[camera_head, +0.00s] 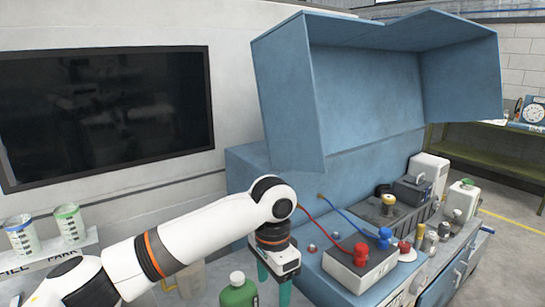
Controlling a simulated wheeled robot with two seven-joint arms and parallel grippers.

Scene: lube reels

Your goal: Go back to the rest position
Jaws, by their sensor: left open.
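My left arm comes in from the lower left and reaches across to the blue bench. My left gripper (274,287) points down at the bench's left front, with its teal fingers apart and the lower ends cut by the frame edge. I see nothing between the fingers. A green bottle with a pale cap (238,291) stands just left of the gripper. My right gripper is not in view.
A blue hood (365,95) overhangs the bench. A box (357,268) with red and blue fittings and hoses (345,222) sits right of my gripper. Several bottles and cans stand farther right. Two measuring jugs (70,224) stand on a left shelf. A dark screen (105,112) hangs on the wall.

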